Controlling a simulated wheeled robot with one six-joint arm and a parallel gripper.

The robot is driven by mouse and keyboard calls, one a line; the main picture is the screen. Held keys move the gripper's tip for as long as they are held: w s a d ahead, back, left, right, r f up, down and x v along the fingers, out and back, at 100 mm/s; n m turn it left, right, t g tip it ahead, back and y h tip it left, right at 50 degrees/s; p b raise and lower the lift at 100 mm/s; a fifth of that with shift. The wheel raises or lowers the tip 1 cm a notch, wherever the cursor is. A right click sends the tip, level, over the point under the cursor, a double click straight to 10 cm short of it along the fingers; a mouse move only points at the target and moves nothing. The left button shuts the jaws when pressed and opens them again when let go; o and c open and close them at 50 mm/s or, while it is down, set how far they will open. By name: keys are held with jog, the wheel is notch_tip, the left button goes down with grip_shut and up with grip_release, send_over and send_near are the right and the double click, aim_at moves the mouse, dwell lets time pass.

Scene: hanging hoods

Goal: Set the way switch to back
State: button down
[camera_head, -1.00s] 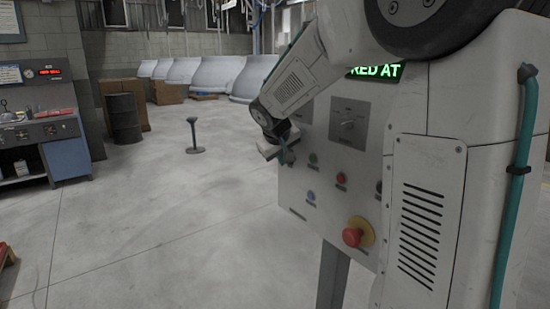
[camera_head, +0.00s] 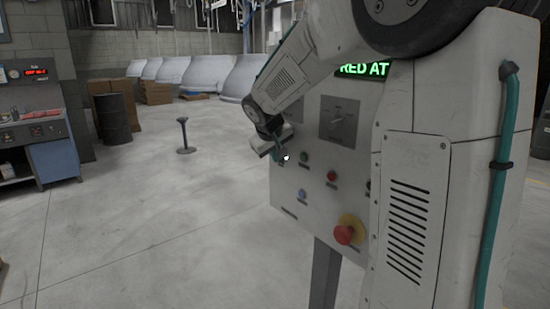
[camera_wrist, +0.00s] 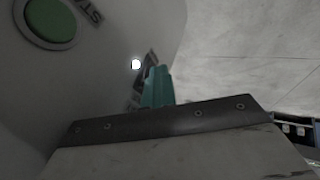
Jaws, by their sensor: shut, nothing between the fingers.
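A grey control panel (camera_head: 305,205) on a post stands in front of me. A square rotary switch plate with a knob (camera_head: 338,123) is on its upper part. Another dark plate (camera_head: 291,131) lies to its left, partly hidden by my wrist. I cannot read which one is the way switch. My gripper (camera_head: 279,156), with teal fingers, is shut and empty at the panel's left side. In the wrist view the teal fingers (camera_wrist: 157,86) point at a dark, labelled plate (camera_wrist: 146,76) seen edge-on, and a small white lit spot shows beside them. Contact cannot be told.
The green one is also large in the wrist view (camera_wrist: 50,20).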

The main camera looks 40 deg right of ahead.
jog(key=shift+r, duration=0.4)
jog(key=shift+a, duration=0.1)
jog(key=s+a+r, duration=0.3)
jog(key=a+r, duration=0.5)
jog(key=shift+s+a+r, duration=0.15)
jog(key=shift+s+r, duration=0.1)
jog(key=shift+s, duration=0.15)
jog(key=shift+a+f, duration=0.2)
jog(key=shift+f, duration=0.45)
jog(key=shift+f, duration=0.1)
